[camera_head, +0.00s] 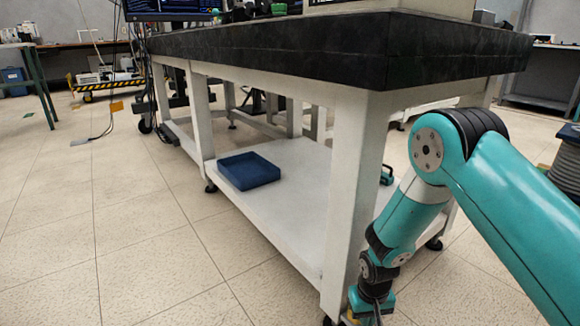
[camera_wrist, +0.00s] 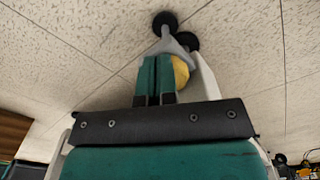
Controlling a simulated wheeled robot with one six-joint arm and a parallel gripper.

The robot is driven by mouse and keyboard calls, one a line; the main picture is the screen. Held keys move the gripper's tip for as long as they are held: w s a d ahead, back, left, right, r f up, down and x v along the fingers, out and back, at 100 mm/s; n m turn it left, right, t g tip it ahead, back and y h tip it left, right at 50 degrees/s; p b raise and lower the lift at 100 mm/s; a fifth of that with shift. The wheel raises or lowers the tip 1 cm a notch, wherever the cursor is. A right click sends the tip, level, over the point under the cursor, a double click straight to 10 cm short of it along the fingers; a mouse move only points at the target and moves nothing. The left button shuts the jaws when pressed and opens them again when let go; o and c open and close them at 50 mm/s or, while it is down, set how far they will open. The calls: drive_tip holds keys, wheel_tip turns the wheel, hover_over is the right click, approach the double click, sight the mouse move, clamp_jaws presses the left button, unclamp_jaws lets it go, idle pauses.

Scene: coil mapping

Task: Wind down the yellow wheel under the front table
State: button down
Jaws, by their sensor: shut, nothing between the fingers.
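The front table (camera_head: 345,190) has a thick black top on white legs with small black caster feet. The yellow wheel (camera_wrist: 181,72) shows in the wrist view as a rounded yellow piece below the grey caster bracket, beside a white leg and partly hidden by my fingers. My gripper (camera_wrist: 158,78) has its green fingers shut, with nothing between them. The fingers are right at the wheel's left side and overlap it in this view; I cannot tell whether they touch it. In the head view my gripper (camera_head: 368,310) is low by the near leg's foot, partly cut off.
A blue tray (camera_head: 250,170) lies on the table's white lower shelf (camera_head: 275,215). A black caster wheel (camera_wrist: 164,21) stands beyond my fingers on the tiled floor. A grey cable spool (camera_head: 567,165) stands at the right.

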drive_tip(key=shift+f+b, duration=0.4)
drive_tip(key=shift+f, duration=0.65)
drive_tip(key=shift+a+f+p, duration=0.1)
drive_tip(key=shift+a+p, duration=0.35)
drive_tip(key=shift+p, duration=1.4)
drive_tip(key=shift+s, duration=0.15)
wheel_tip(320, 180, up, 6)
drive_tip(key=p, duration=0.6)
drive_tip(key=shift+s+d+p, duration=0.3)
drive_tip(key=shift+p, duration=0.05)
drive_tip(key=shift+r, duration=0.25)
